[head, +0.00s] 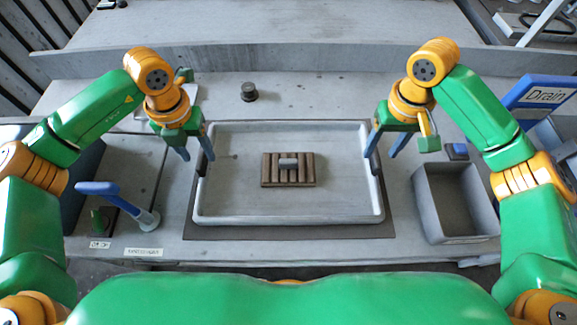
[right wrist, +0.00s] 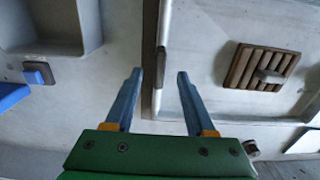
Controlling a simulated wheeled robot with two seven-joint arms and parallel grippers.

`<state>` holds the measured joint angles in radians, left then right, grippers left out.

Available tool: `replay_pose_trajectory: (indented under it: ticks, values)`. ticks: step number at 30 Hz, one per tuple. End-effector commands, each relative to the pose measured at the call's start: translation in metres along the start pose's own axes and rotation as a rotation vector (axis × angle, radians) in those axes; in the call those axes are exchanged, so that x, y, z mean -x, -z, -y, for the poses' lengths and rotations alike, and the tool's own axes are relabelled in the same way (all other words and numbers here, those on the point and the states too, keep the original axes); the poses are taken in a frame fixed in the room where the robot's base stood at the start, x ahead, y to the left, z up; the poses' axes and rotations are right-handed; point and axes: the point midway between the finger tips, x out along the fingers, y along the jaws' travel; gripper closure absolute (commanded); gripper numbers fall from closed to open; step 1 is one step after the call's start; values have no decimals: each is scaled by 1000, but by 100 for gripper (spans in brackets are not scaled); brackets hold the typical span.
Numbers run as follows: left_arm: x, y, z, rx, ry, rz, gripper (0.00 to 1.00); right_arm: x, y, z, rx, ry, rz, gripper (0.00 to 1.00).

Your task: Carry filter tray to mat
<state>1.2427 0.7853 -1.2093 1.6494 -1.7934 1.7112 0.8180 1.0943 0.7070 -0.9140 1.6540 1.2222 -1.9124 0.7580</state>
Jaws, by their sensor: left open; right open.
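The filter tray (head: 290,214), a wide pale tray with low walls, sits flat on a dark mat (head: 290,233). A brown slatted filter (head: 268,170) with a grey grip lies inside it; it also shows in the right wrist view (right wrist: 239,68). My left gripper (head: 199,157) is open at the tray's left wall, by a dark handle (head: 202,166). My right gripper (head: 380,156) is open at the right wall. In the right wrist view its fingers (right wrist: 158,76) stand either side of the tray's edge and dark handle (right wrist: 161,58), apart from it.
A grey open bin (head: 425,205) stands right of the mat, with a blue-topped block (head: 457,150) behind it. A blue "Drain" sign (head: 545,97) is further right. A blue-handled lever (head: 98,188) stands at left.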

Motion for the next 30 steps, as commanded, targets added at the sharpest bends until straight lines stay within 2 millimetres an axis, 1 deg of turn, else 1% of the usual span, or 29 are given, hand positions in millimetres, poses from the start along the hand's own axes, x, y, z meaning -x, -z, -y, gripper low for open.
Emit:
replay_pose_trajectory:
  ticks: [1, 3, 6, 9, 13, 20, 21, 23, 24, 26, 30]
  values:
    - [-9, 1, 0, 0, 0, -4, 45, -9, -1, 0, 0, 0, 4, 45]
    - [-20, 1, 0, 0, 0, -3, 45, -21, -1, 0, 0, -1, 4, 45]
    - [-34, 1, 0, 0, 0, -2, 45, -35, -1, 0, 0, 0, 3, 45]
    - [-44, 1, 0, 1, 1, -2, 45, -44, 0, 0, 0, 0, 1, 45]
    - [-49, 0, 0, 0, 1, 1, 45, -49, 0, 0, 0, 0, 0, 45]
    - [-49, 0, 0, -1, 1, 1, 45, -49, 0, 0, 1, 0, 0, 45]
    - [-49, 0, 0, -1, 1, 1, 56, -49, 0, 0, 1, 0, 0, 56]
    - [-49, 0, 0, -1, 1, 1, 72, -49, 0, 0, 1, 0, 0, 72]
    - [-49, 0, 0, 0, 1, 1, 83, -49, 0, 0, 1, 0, 0, 83]
    - [-49, 0, 0, 0, 1, 1, 99, -49, 0, 0, 1, 0, 0, 99]
    - [-49, 0, 0, 0, 1, 1, 100, -49, 0, 0, 1, 0, 0, 100]
